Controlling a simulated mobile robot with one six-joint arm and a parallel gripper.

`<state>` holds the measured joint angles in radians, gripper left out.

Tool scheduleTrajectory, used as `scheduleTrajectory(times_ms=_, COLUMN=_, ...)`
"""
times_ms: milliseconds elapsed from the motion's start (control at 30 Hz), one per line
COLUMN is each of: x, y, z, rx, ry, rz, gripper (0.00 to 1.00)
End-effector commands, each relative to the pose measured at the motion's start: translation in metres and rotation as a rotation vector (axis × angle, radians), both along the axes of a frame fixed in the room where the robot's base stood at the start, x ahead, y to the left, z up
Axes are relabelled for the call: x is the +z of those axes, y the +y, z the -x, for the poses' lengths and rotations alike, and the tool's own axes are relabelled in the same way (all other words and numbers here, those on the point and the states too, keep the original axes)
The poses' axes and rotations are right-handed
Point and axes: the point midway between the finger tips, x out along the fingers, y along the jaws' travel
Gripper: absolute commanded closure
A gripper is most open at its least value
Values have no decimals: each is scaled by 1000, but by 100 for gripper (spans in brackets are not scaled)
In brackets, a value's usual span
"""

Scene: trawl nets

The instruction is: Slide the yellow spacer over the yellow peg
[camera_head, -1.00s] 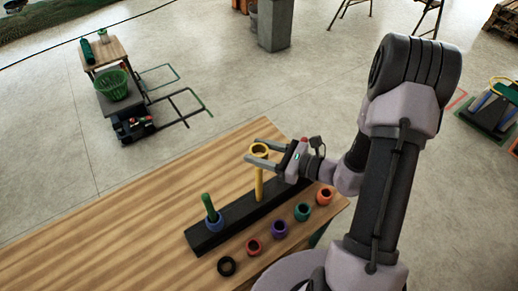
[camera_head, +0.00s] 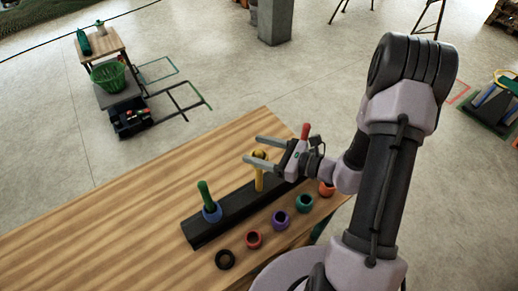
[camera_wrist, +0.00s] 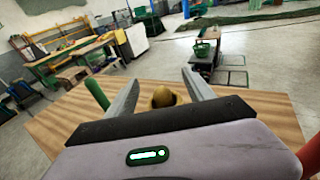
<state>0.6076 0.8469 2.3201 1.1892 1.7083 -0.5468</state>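The yellow peg (camera_head: 259,182) stands upright on the dark bar. The yellow spacer (camera_head: 258,155) is at the peg's top; I cannot tell how far it sits over the tip. My gripper (camera_head: 251,149) is level with the spacer, with one finger on each side. In the wrist view the spacer (camera_wrist: 163,97) shows between the spread fingers, with a gap visible on both sides. Its lower part is hidden behind the gripper body. The gripper looks open.
The dark bar (camera_head: 231,219) also carries a green peg (camera_head: 204,195) with a blue spacer (camera_head: 212,212) at its base and a red peg (camera_head: 305,131) behind my gripper. Black (camera_head: 225,259), red (camera_head: 254,239), purple (camera_head: 280,219), green (camera_head: 302,211) and orange (camera_head: 326,188) spacers lie in front.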

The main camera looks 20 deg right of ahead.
Motion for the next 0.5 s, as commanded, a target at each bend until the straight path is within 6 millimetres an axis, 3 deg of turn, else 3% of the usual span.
scheduleTrajectory(times_ms=500, x=1, y=-3, z=2, rx=-1, ry=0, rz=0, gripper=27)
